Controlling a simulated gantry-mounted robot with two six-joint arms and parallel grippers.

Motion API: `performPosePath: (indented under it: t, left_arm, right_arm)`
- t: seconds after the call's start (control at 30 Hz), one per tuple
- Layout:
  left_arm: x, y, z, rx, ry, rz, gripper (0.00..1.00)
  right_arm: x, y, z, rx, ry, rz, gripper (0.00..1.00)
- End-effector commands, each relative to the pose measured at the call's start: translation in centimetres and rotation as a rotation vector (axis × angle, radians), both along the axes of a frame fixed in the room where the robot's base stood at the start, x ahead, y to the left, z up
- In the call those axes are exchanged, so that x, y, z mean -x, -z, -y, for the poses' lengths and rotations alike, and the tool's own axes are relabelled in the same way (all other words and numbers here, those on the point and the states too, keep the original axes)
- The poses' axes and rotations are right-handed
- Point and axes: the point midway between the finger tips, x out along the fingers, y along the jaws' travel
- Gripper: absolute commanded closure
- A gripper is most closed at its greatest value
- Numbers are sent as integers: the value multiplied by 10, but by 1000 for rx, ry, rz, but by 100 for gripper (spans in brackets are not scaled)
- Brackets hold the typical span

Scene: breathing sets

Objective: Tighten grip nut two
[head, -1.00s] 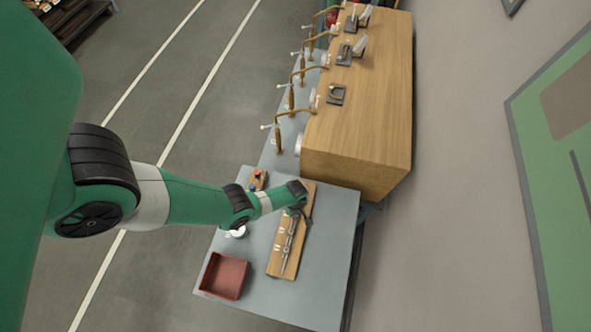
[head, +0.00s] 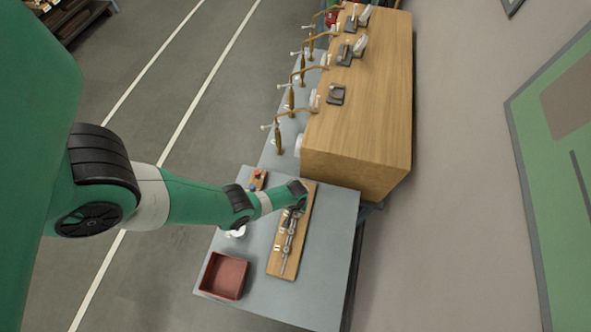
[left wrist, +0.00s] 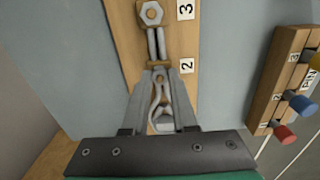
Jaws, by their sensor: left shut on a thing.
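A wooden board (head: 277,261) lies on the grey table with a line of metal fittings (head: 287,247) along it. In the left wrist view, a brass-coloured part beside label 2, which I take as grip nut two (left wrist: 160,61), sits at the fingertips of my left gripper (left wrist: 160,75). The fingers are shut on it, though their contact is partly hidden. A grey hex nut (left wrist: 151,13) sits beside label 3, with metal rods between. A bent metal piece (left wrist: 161,112) shows between the fingers. In the head view my left gripper (head: 297,205) is over the board's upper end.
A red tray (head: 225,274) stands on the table at lower left. A small pin block (left wrist: 290,80) with red and blue pins is right of the board. A large wooden box (head: 360,115) stands beyond. The table's right side is clear.

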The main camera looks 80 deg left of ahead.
Motion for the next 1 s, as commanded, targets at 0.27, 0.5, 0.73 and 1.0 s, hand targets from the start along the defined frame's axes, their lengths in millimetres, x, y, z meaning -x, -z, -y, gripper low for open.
performPosePath:
  t: [0.27, 0.5, 0.73, 1.0]
  left_arm:
    - [0, 0, 0, 0, 260, 0, 100]
    - [0, 0, 0, 0, 488, 0, 100]
    - [0, 0, 0, 0, 706, 0, 100]
    - [0, 0, 0, 0, 962, 0, 100]
  right_arm:
    - [0, 0, 0, 0, 0, 0, 50]
    - [0, 0, 0, 0, 0, 0, 50]
    - [0, 0, 0, 0, 0, 0, 50]
    - [0, 0, 0, 0, 0, 0, 50]
